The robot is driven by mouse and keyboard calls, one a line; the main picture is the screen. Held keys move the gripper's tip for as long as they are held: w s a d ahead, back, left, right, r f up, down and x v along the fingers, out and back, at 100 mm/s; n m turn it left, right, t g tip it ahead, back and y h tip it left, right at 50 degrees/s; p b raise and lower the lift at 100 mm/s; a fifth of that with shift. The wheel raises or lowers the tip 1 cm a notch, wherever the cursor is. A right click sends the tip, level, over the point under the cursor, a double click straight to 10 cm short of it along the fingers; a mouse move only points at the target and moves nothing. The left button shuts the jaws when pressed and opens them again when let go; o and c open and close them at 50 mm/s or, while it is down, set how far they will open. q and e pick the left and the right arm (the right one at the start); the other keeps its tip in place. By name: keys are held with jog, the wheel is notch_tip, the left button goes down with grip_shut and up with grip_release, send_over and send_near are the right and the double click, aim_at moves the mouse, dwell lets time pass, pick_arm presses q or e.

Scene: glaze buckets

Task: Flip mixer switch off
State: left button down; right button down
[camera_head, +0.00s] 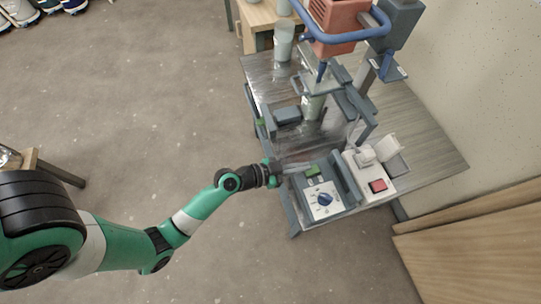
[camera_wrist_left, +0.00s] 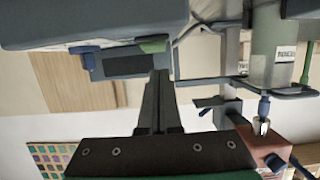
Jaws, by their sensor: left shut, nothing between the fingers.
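The mixer has an orange-red motor head (camera_head: 335,24) with a blue handle bar above the table. Its grey control box stands at the table's front edge, with a white dial face, a blue knob (camera_head: 324,199) and a green switch (camera_head: 312,170). A white box with a red switch (camera_head: 378,186) sits to its right. My left gripper (camera_head: 279,171) is shut and empty, just left of the green switch; I cannot tell if it touches. In the wrist view, the closed fingers (camera_wrist_left: 160,80) point at the box's edge near a green part (camera_wrist_left: 153,46). My right gripper is out of view.
The wooden table (camera_head: 425,140) also holds the mixer stand and a light container (camera_head: 313,106) under the motor. A pale jar (camera_head: 283,45) stands at the back. The wall is close on the right. Bare floor (camera_head: 150,110) lies to the left.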

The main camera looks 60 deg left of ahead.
pick_arm(q)
jog(key=v, duration=1)
jog(key=shift+s+a+f, duration=0.3)
jog(key=shift+s, duration=0.1)
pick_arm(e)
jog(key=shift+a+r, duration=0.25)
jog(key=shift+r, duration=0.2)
